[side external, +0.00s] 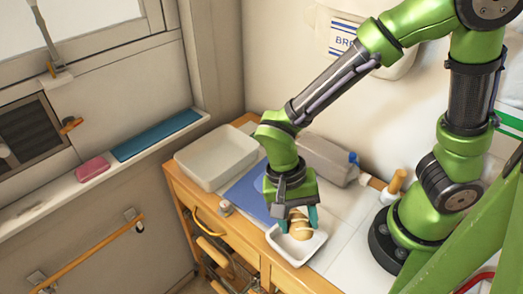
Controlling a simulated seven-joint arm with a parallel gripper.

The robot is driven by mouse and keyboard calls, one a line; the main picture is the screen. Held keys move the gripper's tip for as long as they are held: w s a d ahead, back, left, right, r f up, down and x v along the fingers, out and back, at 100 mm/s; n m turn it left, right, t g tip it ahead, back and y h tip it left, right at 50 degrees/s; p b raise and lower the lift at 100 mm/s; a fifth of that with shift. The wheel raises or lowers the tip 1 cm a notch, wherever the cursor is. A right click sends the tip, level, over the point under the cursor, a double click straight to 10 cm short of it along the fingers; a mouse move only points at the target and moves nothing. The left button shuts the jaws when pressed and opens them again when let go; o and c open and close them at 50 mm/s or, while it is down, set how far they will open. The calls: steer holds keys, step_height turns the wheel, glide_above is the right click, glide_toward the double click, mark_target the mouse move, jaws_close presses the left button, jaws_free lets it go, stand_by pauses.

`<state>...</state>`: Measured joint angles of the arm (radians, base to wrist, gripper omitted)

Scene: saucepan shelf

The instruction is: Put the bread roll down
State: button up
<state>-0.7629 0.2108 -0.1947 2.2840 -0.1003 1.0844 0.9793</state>
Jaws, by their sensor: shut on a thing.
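The bread roll (300,228) is a tan, lightly scored roll in the side external view. My gripper (298,220) points down and is shut on it, with teal fingers on either side. The roll is inside or just above a small white rectangular dish (296,258) at the counter's front edge. I cannot tell whether the roll touches the bottom of the dish. My fingers hide part of the roll.
A larger white tray (190,165) stands at the counter's back left. A blue mat (243,192) lies beside it. A grey bag-like object (328,160) lies behind my gripper. White counter shows right of the dish.

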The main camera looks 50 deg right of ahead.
mark_target(294, 241)
steer(key=shift+f, duration=2.4)
steer(key=shift+f, duration=0.1)
steer(key=shift+f, duration=0.15)
steer(key=o, duration=1)
steer(key=d+v, duration=0.1)
steer(key=v, duration=1.1)
steer(key=d+r+n+t+y, duration=0.1)
steer(key=d+r+n+t, duration=0.1)
steer(key=d+r+t, duration=0.1)
steer(key=d+r+n+t, duration=0.1)
steer(key=d+r+t, duration=0.3)
steer(key=d+r, duration=0.1)
steer(key=d+r+n+t+y, duration=0.1)
steer(key=d+r+n+t, duration=0.1)
steer(key=d+r+t, duration=0.1)
steer(key=shift+w+d+r+n+t+y, duration=0.3)
steer(key=shift+d+r, duration=0.2)
steer(key=shift+r, duration=0.05)
